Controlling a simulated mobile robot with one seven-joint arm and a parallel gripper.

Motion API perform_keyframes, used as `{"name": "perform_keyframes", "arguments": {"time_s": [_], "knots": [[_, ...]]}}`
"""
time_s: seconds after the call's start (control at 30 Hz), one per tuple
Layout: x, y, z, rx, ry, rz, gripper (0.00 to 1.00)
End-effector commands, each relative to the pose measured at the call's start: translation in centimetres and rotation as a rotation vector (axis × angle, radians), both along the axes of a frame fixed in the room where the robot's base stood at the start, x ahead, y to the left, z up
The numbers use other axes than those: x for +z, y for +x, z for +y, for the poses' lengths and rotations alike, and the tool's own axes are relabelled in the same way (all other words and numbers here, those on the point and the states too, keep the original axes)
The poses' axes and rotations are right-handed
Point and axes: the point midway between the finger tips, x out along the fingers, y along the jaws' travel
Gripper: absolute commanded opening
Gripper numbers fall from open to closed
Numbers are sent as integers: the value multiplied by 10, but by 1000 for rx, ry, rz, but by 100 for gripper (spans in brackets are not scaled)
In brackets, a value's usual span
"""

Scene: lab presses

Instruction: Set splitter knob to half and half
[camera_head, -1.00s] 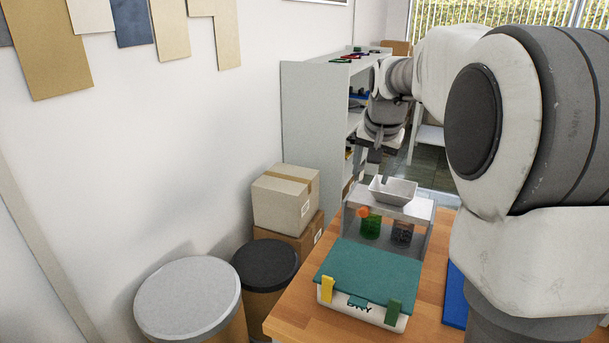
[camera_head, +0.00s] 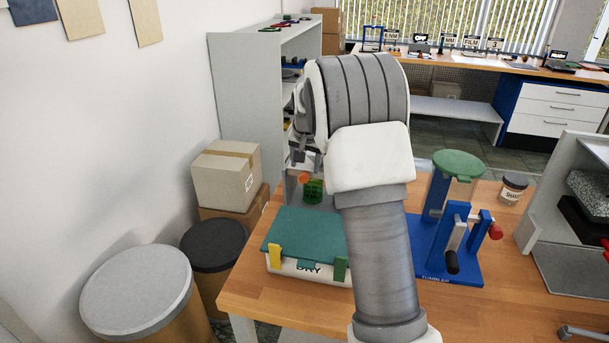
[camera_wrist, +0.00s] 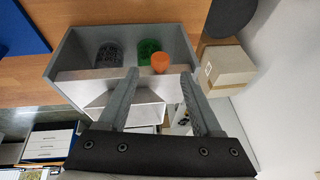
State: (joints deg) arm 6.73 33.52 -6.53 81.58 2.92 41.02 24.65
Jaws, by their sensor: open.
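The splitter (camera_wrist: 182,40) is a grey open-sided box on the wooden table, with a pale hopper (camera_wrist: 140,108) partly behind my fingers in the wrist view. Its round orange knob (camera_wrist: 160,62) also shows in the head view (camera_head: 304,177). A green cup (camera_wrist: 148,47) and a grey cup (camera_wrist: 110,54) stand inside the splitter. My gripper (camera_wrist: 160,74) is open and empty. In the wrist view the knob appears between the fingertips, seemingly just beyond them; I see no contact. In the head view my gripper (camera_head: 306,158) is above the knob, and my arm hides most of the splitter.
A box with a teal lid (camera_head: 305,232) marked DRY sits in front of the splitter. A blue tumbler stand (camera_head: 425,250) and a jar (camera_head: 513,188) stand to the right. Cardboard boxes (camera_head: 225,175) and drums (camera_head: 138,290) are left of the table.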

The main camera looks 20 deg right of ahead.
Motion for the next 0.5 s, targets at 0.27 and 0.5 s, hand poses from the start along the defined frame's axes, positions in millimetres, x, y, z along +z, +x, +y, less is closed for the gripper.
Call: {"name": "perform_keyframes", "arguments": {"time_s": [0.27,0.5], "knots": [[-41,18,-5,0,1,1,66],[-52,23,-6,0,0,0,66]]}}
